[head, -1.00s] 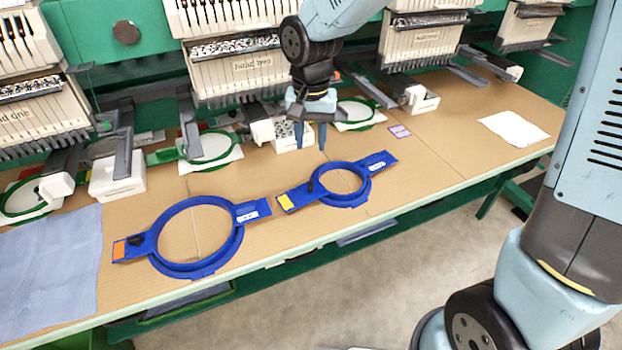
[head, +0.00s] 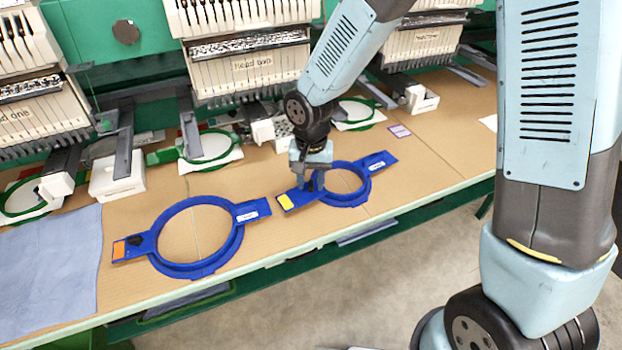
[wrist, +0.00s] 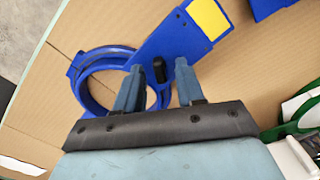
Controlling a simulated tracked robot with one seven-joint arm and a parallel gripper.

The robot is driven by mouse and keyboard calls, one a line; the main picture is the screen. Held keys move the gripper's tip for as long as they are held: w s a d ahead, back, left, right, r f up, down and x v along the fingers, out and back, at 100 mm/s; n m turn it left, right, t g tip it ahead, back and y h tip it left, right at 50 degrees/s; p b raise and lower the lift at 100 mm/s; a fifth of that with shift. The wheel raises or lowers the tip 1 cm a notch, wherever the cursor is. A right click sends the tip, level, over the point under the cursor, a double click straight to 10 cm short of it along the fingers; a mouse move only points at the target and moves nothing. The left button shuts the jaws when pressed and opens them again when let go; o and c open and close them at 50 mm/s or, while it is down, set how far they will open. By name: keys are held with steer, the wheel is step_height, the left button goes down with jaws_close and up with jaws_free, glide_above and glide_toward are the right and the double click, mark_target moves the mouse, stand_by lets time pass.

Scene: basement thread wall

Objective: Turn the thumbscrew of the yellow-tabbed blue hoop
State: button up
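The yellow-tabbed blue hoop (head: 346,203) lies flat on the tan table, with its yellow tab (head: 285,201) at its left end. In the wrist view the same blue hoop (wrist: 84,97) and yellow tab (wrist: 209,18) show beyond my fingers. The black thumbscrew (wrist: 160,70) stands where the arm meets the ring. My gripper (head: 308,186) is low over this junction. In the wrist view my gripper (wrist: 157,72) is open, one finger on each side of the thumbscrew, with a gap visible on both sides. The thumbscrew is hidden by the gripper in the head view.
A larger blue hoop with an orange tab (head: 120,250) lies to the left. A blue-grey cloth (head: 50,265) covers the left table end. Embroidery heads (head: 250,75) and green hoops (head: 205,150) stand behind. The table's front edge is close to the hoops.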

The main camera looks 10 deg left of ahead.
steer(key=shift+c, duration=0.4)
jaws_close()
steer(key=shift+n, duration=0.3)
steer(key=n, duration=0.4)
steer(key=shift+n, duration=0.3)
steer(key=n, duration=0.4)
steer(key=shift+n, duration=0.3)
steer(key=n, duration=0.4)
steer(key=shift+n, duration=2.6)
